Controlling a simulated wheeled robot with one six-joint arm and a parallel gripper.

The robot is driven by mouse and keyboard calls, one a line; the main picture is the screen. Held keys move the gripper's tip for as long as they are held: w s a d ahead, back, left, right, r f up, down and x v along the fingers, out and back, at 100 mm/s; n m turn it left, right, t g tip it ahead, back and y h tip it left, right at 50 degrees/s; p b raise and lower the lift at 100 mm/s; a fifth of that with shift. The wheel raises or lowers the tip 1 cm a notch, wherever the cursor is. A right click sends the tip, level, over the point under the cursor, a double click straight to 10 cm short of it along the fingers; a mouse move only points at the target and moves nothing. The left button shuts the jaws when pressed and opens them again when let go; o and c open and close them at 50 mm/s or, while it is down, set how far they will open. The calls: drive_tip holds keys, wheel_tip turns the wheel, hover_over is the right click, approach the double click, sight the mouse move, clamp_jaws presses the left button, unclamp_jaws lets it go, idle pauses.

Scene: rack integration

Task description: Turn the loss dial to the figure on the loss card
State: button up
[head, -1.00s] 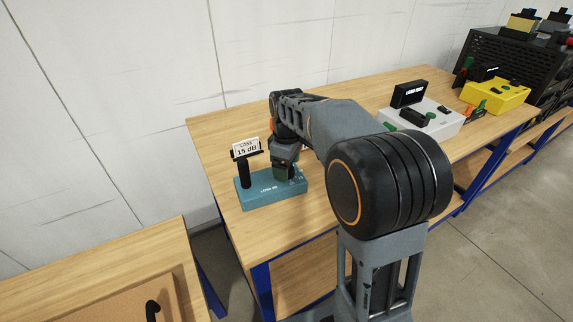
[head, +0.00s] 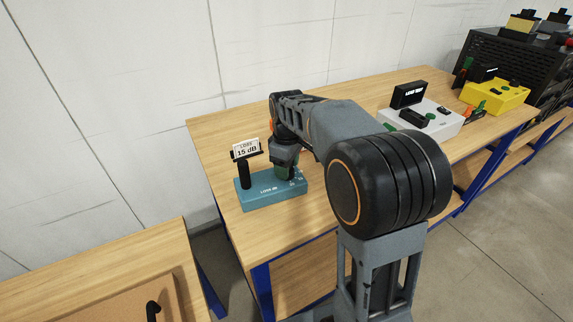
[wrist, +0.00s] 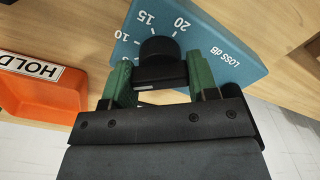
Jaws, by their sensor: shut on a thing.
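The loss card (head: 247,148) reads "LOSS 15 dB" and stands on a black post at the left of the teal loss box (head: 262,198). In the wrist view the box top (wrist: 225,50) carries the figures 10, 15 and 20 around the black loss dial (wrist: 158,50). My gripper (wrist: 160,65) is shut on the dial, with one green finger on each side. The side of the scale nearest my gripper is partly covered, and I cannot tell which figure the dial points to. In the head view my gripper (head: 285,172) is down at the box and hides the dial.
An orange tray (wrist: 50,95) with a "HOLD" label lies beside the box in the wrist view. A white box (head: 440,122) with a black sign and a yellow box (head: 495,97) stand farther right along the wooden bench (head: 225,135). Open bench lies behind the teal box.

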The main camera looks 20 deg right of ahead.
drive_tip(key=m+p, duration=0.1)
drive_tip(key=m, duration=0.3)
drive_tip(key=shift+r, duration=0.1)
drive_tip(key=m+p, duration=0.1)
drive_tip(key=m, duration=0.3)
drive_tip(key=shift+m+p, duration=0.3)
drive_tip(key=shift+p, duration=0.1)
drive_tip(key=m+p, duration=0.1)
drive_tip(key=m, duration=0.3)
drive_tip(key=shift+m+p, duration=0.35)
drive_tip(key=shift+m, duration=1.75)
drive_tip(key=o, duration=0.9)
